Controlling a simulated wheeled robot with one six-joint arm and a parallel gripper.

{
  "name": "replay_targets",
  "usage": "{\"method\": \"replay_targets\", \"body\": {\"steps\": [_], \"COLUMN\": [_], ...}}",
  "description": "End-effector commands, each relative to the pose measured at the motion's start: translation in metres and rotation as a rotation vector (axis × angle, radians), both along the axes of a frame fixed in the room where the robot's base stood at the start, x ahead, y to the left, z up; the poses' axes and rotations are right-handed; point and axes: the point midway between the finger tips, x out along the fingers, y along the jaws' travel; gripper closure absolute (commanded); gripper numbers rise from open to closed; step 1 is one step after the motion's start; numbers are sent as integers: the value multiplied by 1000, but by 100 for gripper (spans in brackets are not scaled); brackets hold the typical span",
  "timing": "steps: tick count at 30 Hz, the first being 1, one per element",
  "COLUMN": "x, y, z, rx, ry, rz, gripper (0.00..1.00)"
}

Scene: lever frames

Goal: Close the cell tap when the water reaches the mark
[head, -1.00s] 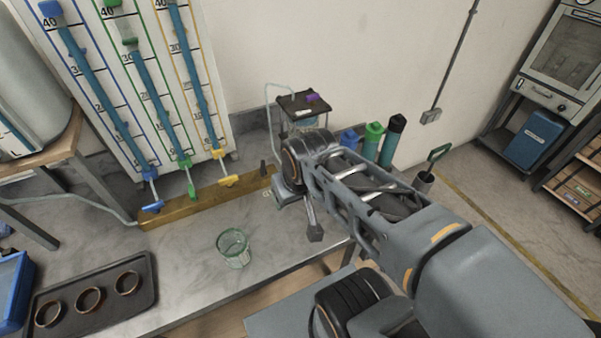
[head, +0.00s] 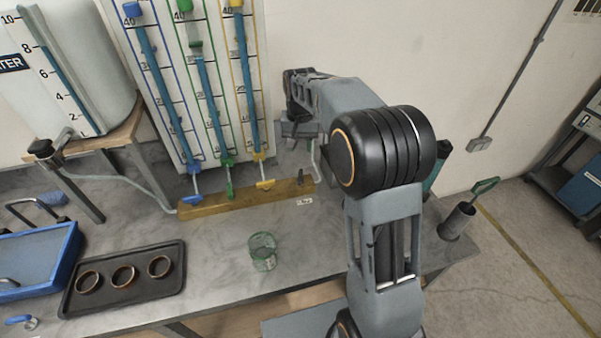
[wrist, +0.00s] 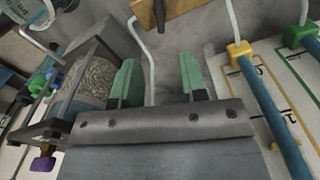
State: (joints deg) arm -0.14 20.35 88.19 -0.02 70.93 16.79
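My gripper (wrist: 159,80) shows two green fingertips in the wrist view, open and apart, with no object held between them. A pale tube runs behind the gap. A framed cell (wrist: 90,82) with grainy grey fill stands left of the fingers, not touching them. A purple knob (wrist: 43,164) and a green knob (wrist: 52,75) show beside it. In the head view my arm hides the cell. A board (head: 213,140) carries three water-filled tubes with blue (head: 193,198), green (head: 229,190) and yellow (head: 265,184) taps at their feet. I cannot make out the mark.
A wooden block (head: 235,201) runs under the tubes, with a black peg (head: 300,179) at its right end. A glass beaker (head: 262,252) stands on the bench. A tray (head: 110,306) with rings lies at front left. A water tank (head: 85,60) stands at upper left.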

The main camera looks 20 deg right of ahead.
Motion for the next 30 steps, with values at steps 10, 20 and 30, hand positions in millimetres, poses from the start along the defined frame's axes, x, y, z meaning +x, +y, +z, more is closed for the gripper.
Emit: {"method": "replay_targets", "body": {"steps": [10,20,30], "x": [2,1,1], "y": [0,0,0], "z": [3,-60,-106], "rx": [1,1,0], "ry": [14,14,12], "rz": [-98,-97,-96], "gripper": [61,61,61]}}
